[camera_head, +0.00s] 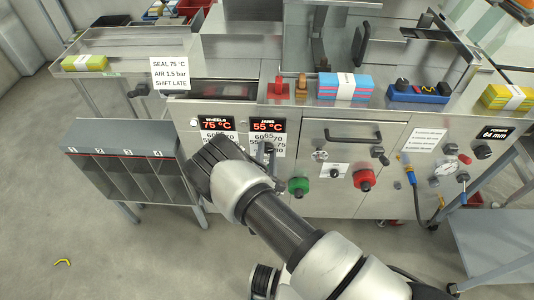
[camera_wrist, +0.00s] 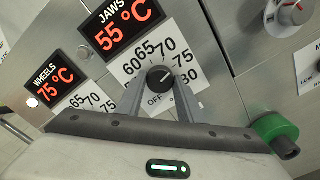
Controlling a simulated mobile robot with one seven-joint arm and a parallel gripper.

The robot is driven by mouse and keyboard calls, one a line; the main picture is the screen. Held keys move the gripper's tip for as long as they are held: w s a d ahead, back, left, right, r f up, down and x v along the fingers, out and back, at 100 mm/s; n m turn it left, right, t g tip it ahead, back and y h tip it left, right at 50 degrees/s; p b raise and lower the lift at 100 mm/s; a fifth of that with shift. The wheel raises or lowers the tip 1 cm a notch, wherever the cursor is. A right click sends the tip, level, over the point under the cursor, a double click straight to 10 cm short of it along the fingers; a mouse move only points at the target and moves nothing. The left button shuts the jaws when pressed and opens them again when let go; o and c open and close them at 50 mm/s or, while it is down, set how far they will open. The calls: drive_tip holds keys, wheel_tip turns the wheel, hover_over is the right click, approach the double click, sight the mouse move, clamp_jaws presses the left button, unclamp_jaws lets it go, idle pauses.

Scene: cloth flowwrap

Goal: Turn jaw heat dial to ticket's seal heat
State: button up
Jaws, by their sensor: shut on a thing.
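The ticket (camera_head: 170,73) at the back left reads SEAL 75 °C, AIR 1.5 bar, SHIFT LATE. The JAWS display (camera_head: 268,125) reads 55 °C in red; it also shows in the wrist view (camera_wrist: 122,30). Below it is the black jaw heat dial (camera_wrist: 159,77) on a white scale plate (camera_wrist: 186,47), with 60, 65, 70, 75, 80 and OFF visible. My gripper (camera_wrist: 160,84) has its two grey fingers on either side of the dial, shut on it. The dial's exact pointer setting is hard to read. My gripper partly hides the scale's lower part.
The WHEELS display (camera_head: 217,124) to the left reads 75 °C, with its own scale below, partly hidden by my arm. A green button (camera_head: 299,187) and a red knob (camera_head: 364,180) stick out nearby. A grey slotted rack (camera_head: 110,135) stands at the left.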

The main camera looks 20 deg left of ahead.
drive_tip(key=shift+m, duration=0.9)
drive_tip(key=o, duration=1.1)
drive_tip(key=shift+s, duration=0.15)
drive_tip(key=v, duration=1.7)
drive_tip(key=shift+s, duration=0.1)
